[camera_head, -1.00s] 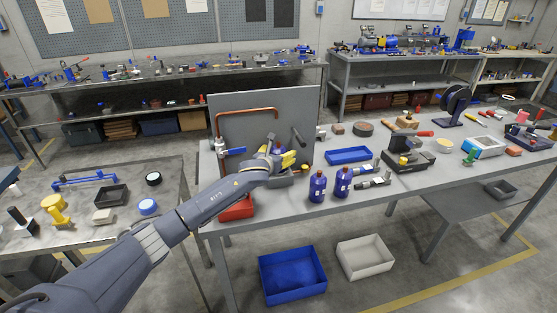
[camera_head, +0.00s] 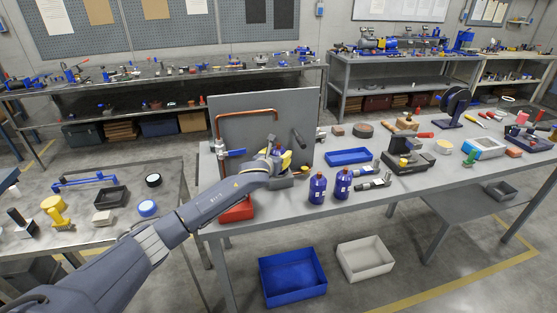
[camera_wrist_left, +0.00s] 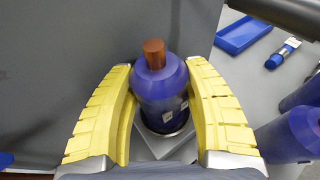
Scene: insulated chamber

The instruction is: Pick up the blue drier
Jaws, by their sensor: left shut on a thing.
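My left gripper (camera_head: 283,158) is over the left part of the near bench, in front of the upright grey panel. Its yellow fingers (camera_wrist_left: 158,72) are shut around a blue drier (camera_wrist_left: 160,90), a dark blue cylinder with a copper-coloured stub on top. The drier is upright and sits over a grey square holder (camera_wrist_left: 150,148); I cannot tell whether it has left it. The head view mostly hides this drier behind the gripper. Two more blue driers, one left (camera_head: 317,187) and one right (camera_head: 343,184), stand upright on the bench. My right gripper is not in view.
The grey panel (camera_head: 250,110) with a copper pipe (camera_head: 217,130) stands just behind the gripper. Blue (camera_head: 292,278) and white (camera_head: 365,258) bins are on the floor.

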